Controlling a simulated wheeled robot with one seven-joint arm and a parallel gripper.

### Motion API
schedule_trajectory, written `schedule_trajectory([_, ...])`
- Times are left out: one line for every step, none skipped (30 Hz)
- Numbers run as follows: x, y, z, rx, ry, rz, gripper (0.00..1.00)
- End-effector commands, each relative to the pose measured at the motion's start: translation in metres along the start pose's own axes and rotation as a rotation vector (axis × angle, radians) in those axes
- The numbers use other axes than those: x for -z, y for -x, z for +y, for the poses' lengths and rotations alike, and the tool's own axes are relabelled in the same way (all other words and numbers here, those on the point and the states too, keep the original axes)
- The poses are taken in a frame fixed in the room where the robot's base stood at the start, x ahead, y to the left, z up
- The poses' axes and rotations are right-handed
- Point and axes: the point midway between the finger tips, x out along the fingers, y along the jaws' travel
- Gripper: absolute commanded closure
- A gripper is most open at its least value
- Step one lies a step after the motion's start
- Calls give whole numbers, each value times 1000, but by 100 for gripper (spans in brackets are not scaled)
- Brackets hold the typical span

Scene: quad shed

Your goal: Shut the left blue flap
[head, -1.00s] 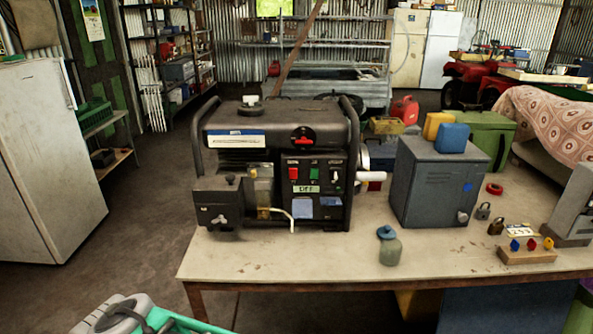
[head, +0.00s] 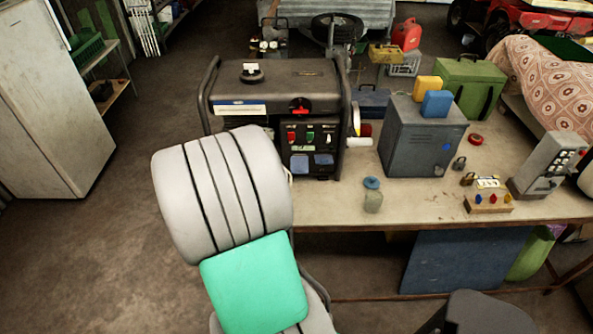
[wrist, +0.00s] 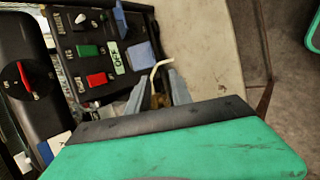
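The black generator (head: 300,85) stands on the bench, with switches and two blue flaps on its front panel. In the head view the left blue flap (head: 299,163) is just right of my arm, beside the right blue flap (head: 323,159). The wrist view sees the panel turned sideways. There the left flap (wrist: 139,55) shows its face near the OFF label, and the right flap (wrist: 120,18) looks narrow and angled outward. I cannot tell exactly how far the left flap is open. My gripper (wrist: 158,76) has its fingers apart, beside the left flap, with nothing visibly held.
A pale hose (wrist: 158,66) and a brownish part show between and behind the fingers. A grey metal box (head: 415,140) stands right of the generator. A small jar (head: 373,200) and a block with coloured knobs (head: 488,203) are near the bench's front edge (head: 430,222).

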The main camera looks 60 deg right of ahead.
Motion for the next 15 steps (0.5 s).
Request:
schedule_trajectory([-14, -10, 4, -17, 30, -34, 74])
schedule_trajectory([-19, -14, 6, -25, 44, -47, 74])
schedule_trajectory([-22, -18, 9, -33, 56, -55, 74])
schedule_trajectory([-24, -22, 9, -34, 60, -58, 74])
schedule_trajectory([-24, -26, 9, -33, 61, -60, 74])
schedule_trajectory([-24, -32, 10, -33, 61, -58, 74])
schedule_trajectory([-24, -37, 9, -32, 60, -57, 74])
schedule_trajectory([-25, -43, 9, -31, 59, -58, 74])
schedule_trajectory([-25, -51, 10, -31, 59, -58, 74])
schedule_trajectory([-25, -57, 10, -30, 59, -58, 74])
schedule_trajectory([-26, -63, 10, -30, 59, -57, 74])
schedule_trajectory([-26, -70, 10, -31, 59, -56, 74])
schedule_trajectory([-26, -75, 11, -31, 59, -56, 74])
schedule_trajectory([-26, -79, 11, -32, 58, -55, 74])
schedule_trajectory([-25, -84, 11, -32, 59, -54, 74])
